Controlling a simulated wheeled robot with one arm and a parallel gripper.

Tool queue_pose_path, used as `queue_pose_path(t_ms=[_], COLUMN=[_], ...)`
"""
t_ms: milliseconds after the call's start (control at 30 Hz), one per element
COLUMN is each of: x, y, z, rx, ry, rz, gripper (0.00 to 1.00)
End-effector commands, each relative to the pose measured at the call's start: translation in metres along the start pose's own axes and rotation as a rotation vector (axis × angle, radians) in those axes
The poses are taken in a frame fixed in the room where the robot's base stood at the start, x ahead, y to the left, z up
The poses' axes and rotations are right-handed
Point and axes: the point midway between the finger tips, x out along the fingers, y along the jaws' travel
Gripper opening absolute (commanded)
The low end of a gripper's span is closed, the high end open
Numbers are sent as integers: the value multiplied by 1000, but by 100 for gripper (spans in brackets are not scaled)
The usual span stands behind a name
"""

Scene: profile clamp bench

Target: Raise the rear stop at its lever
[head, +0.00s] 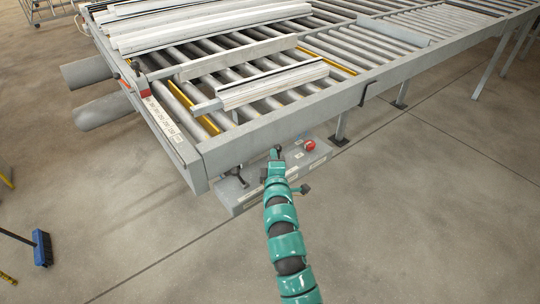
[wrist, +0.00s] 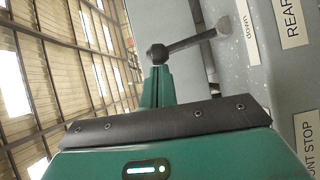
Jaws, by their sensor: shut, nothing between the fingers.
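In the wrist view, a dark lever (wrist: 192,43) with a round ball knob (wrist: 157,54) stands out from a grey panel. Its rod runs right and slightly up, towards a small "down" label (wrist: 248,30) and a label reading "REAR" (wrist: 292,20). My gripper (wrist: 157,78) is shut and empty, its green fingertips right at the knob; I cannot tell if they touch it. In the head view my gripper (head: 276,160) is over the grey control box (head: 240,199) below the conveyor's front rail, and hides part of the box.
Another dark lever (head: 236,174) stands on the box, left of my gripper. A red button (head: 310,145) is to the right. A label ending "NT STOP" (wrist: 308,140) shows in the wrist view. White profiles (head: 270,85) lie on the rollers.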

Motion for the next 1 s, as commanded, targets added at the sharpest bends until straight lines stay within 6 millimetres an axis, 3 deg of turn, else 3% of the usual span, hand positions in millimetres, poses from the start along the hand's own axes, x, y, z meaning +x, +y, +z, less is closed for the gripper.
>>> queue_pose_path(t_ms=[100, 467, 1000], x=[5, 18, 24], y=[12, 12, 13], z=[8, 28, 36], rx=[78, 286, 284], ry=[-1, -3, -1], rz=[-52, -194, -192], gripper=[0, 0, 0])
